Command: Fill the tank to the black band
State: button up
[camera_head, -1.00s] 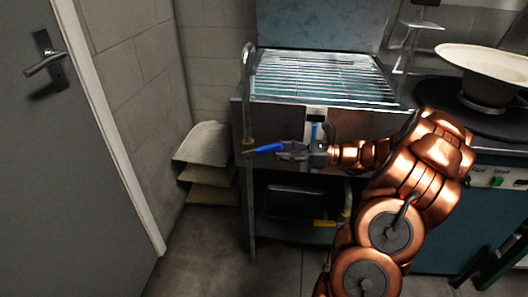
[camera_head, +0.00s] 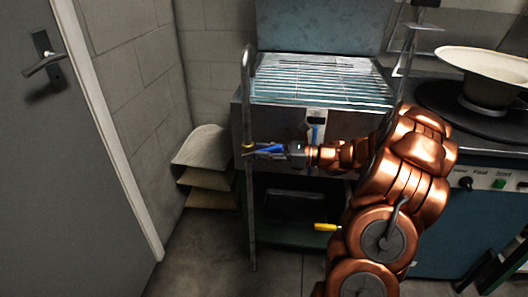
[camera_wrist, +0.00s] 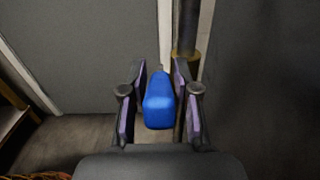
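The tank (camera_head: 270,118) is the metal front below a wire grid. A narrow gauge (camera_head: 316,132) on it shows a blue column with a dark mark near its top; the exact level is too small to read. A thin standpipe (camera_head: 247,100) rises at the tank's left front and carries a valve with a blue lever (camera_head: 268,150). My gripper (camera_head: 272,151) is at the lever. In the wrist view the blue lever (camera_wrist: 159,102) lies between the fingers of my gripper (camera_wrist: 160,100), with narrow gaps on both sides. The brass valve fitting (camera_wrist: 185,62) is just beyond the right finger.
A yellow handle (camera_head: 325,227) sits low under the tank, near a dark tray (camera_head: 295,205). Stacked felt pieces (camera_head: 205,150) stand by the left wall. A hat press with a pale hat (camera_head: 485,62) and a control panel (camera_head: 490,182) are at right. Floor at front left is clear.

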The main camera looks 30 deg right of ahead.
grip_shut()
jog(key=shift+f, duration=0.1)
dwell(0.4)
jog(key=shift+s+d+f+t+y+p, duration=0.15)
jog(key=shift+f+t+y+p, duration=0.35)
jog(key=shift+t+y, duration=0.35)
jog(key=shift+s+d+f+t+y+p, duration=0.1)
jog(key=shift+f+t+y+p, duration=0.25)
jog(key=shift+f+t+y, duration=0.5)
jog(key=shift+r, duration=0.25)
jog(key=shift+o, duration=2)
grip_release()
